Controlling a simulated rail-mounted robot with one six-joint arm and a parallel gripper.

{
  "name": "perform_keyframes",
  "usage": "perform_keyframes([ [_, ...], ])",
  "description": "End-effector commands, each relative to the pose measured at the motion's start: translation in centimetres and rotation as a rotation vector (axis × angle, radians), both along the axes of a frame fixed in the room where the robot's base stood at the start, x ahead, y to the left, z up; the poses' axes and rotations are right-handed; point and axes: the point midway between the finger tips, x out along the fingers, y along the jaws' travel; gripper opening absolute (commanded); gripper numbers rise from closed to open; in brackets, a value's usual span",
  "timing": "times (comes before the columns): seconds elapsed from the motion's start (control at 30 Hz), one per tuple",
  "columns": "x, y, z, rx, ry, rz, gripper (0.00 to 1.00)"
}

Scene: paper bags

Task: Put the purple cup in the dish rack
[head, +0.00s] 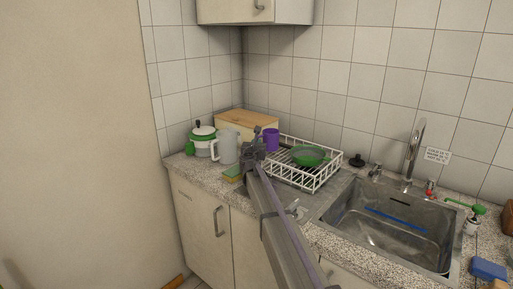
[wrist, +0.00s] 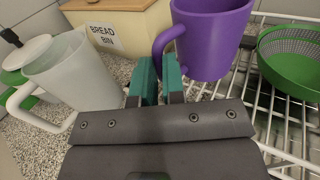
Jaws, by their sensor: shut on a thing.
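The purple cup (head: 270,138) is upright at the left end of the white dish rack (head: 318,183). In the wrist view the purple cup (wrist: 210,42) is large and close, over the rack wires (wrist: 258,68). My gripper (head: 257,142) is beside the cup, on its left in the head view. In the wrist view its teal fingertips (wrist: 160,76) are shut on the cup's handle, with the handle's lower part between them. I cannot tell whether the cup's base touches the rack, as the gripper and cup hide that spot.
A green colander (head: 309,156) sits in the rack. A pale pitcher (head: 227,147), a green-and-white pot (head: 203,141) and a wooden bread bin (head: 246,127) stand to the left and behind. The sink (head: 392,222) is at right.

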Motion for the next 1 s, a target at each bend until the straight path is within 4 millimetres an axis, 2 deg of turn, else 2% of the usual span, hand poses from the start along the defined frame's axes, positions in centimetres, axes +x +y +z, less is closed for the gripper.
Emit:
perform_keyframes([
  [0.4, 0.00, 0.00, -1.06, 0.000, 0.000, 0.000, 0.00],
  [0.43, 0.00, 0.00, -1.05, 0.000, 0.000, 0.000, 0.12],
  [0.67, 0.00, 0.00, -1.05, 0.000, 0.000, 0.000, 0.34],
  [0.9, 0.00, 0.00, -0.99, 0.000, 0.000, 0.000, 0.35],
  [1.0, 0.00, 0.00, -0.33, 0.000, 0.000, 0.000, 0.35],
])
